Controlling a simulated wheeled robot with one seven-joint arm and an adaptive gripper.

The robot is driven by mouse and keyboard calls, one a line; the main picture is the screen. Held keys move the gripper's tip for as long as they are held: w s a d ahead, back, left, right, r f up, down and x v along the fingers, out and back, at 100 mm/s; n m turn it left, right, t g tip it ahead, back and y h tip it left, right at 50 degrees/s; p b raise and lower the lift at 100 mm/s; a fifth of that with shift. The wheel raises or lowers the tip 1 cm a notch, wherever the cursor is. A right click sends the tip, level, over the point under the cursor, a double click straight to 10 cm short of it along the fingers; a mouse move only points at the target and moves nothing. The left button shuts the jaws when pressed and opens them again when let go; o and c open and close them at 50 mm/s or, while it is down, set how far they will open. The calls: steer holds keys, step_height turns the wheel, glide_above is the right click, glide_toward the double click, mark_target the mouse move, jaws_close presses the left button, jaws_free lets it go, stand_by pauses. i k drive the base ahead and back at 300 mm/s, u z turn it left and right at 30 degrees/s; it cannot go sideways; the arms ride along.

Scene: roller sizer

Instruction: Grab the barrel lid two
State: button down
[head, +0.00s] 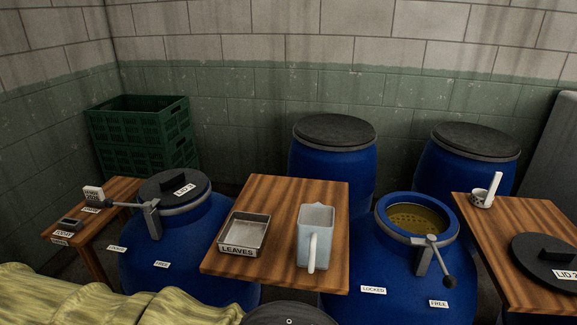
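The black round barrel lid with a block handle (527,250) lies flat on the right wooden table, partly cut off by the picture's right edge. Its white label appears to read "LID 2". An open blue barrel (350,290) stands left of that table, with yellowish contents and a perforated disc inside its rim. A lever clamp (432,255) is on its front, above labels "LOCKED" and "FREE". Another blue barrel at left (150,275) wears a similar labelled black lid (160,188). My gripper is not in view.
Two closed barrels (330,170) (450,180), green crates (145,150) and a wall stand behind.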

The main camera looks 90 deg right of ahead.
mark_target(552, 261)
steer(key=z, duration=4.55)
steer(key=i, duration=0.5)
steer(key=z, duration=1.2)
steer(key=k, duration=0.85)
steer(key=u, duration=1.75)
steer(key=i, duration=0.1)
steer(key=z, duration=0.2)
